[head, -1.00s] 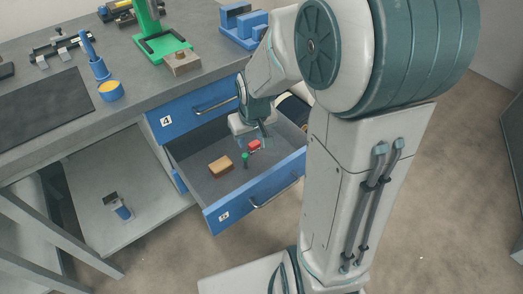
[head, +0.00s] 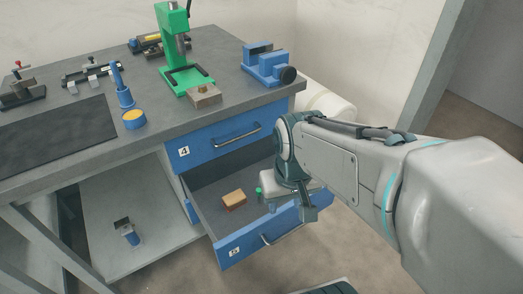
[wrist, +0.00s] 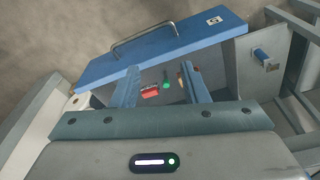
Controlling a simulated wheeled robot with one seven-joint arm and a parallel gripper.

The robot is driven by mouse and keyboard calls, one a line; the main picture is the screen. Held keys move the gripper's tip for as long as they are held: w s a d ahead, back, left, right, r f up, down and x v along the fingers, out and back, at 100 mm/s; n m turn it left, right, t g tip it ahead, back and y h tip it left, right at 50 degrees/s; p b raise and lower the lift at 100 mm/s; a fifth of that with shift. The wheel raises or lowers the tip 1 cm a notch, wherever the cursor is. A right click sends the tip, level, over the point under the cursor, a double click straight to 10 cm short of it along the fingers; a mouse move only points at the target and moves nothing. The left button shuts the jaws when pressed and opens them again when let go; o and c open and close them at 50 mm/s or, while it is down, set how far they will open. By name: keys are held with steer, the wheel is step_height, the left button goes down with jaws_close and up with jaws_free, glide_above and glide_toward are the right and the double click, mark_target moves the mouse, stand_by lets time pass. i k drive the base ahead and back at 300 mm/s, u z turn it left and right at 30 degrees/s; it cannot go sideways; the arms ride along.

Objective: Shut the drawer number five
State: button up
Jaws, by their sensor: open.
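The drawer number five (head: 258,243) is pulled out below the closed drawer number four (head: 220,140). Its blue front has a metal handle (head: 282,231) and a number label. In the wrist view the drawer front (wrist: 160,47) lies beyond my fingers, with its handle (wrist: 143,38) on the far side. My gripper (head: 290,206) is open and empty over the right part of the drawer, near its front. The two fingers (wrist: 160,88) point down towards the drawer. Whether they touch it I cannot tell. Part of the drawer is hidden behind my gripper.
Inside the drawer lie a tan block (head: 234,200), a green-topped item (head: 258,190) and a red item (wrist: 150,91). The workbench (head: 60,165) above carries a green press (head: 178,55) and a blue vise (head: 266,66). Bare floor lies before the drawer.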

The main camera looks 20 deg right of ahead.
mark_target(236, 234)
steer(key=z, duration=1.4)
steer(key=k, duration=0.6)
steer(key=u, duration=0.8)
